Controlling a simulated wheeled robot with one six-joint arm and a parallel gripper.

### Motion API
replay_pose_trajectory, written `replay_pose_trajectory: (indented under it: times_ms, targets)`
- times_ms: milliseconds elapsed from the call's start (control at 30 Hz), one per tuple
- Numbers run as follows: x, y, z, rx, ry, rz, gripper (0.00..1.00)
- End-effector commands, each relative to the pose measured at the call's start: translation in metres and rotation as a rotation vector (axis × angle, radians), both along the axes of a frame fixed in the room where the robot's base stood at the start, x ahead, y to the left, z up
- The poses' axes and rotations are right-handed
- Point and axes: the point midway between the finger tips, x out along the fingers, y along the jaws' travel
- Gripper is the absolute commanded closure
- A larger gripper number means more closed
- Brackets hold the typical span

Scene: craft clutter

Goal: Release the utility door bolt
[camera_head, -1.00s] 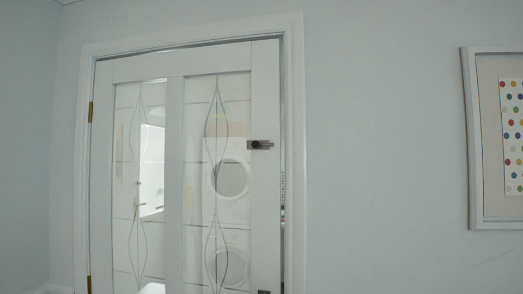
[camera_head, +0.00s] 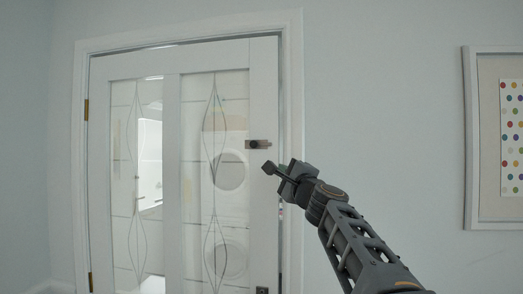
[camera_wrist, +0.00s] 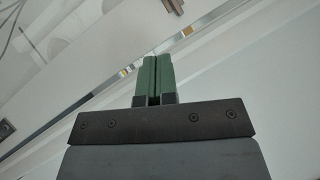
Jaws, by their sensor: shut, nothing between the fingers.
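The white utility door (camera_head: 173,175) has two glazed panels with curved leaded lines. The bolt (camera_head: 257,144) is a small metal plate with a dark round knob, near the door's right edge at upper height. My gripper (camera_head: 268,167) is just below and slightly right of the bolt in the head view, apart from it in the picture; the depth between them is hard to judge. In the wrist view the green fingers (camera_wrist: 154,78) are shut together with nothing between them. A small dark fitting (camera_wrist: 6,129) shows at the left edge there; I cannot tell whether it is the bolt.
A second dark fitting (camera_head: 262,290) sits low on the door's right edge. The white door frame (camera_head: 293,110) and plain wall (camera_head: 380,120) lie to the right. A framed dotted picture (camera_head: 468,140) hangs far right. Round-doored appliances (camera_head: 230,172) show through the glass.

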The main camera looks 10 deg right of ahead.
Motion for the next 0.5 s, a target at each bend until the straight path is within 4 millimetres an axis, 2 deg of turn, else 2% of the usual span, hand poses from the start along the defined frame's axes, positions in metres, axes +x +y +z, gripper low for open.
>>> replay_pose_trajectory:
  times_ms: [133, 500]
  targets:
    - [0.0018, -0.0053, 0.0075, 0.041, -0.015, -0.006, 1.0]
    - [0.003, -0.0047, 0.009, 0.044, -0.016, -0.005, 1.0]
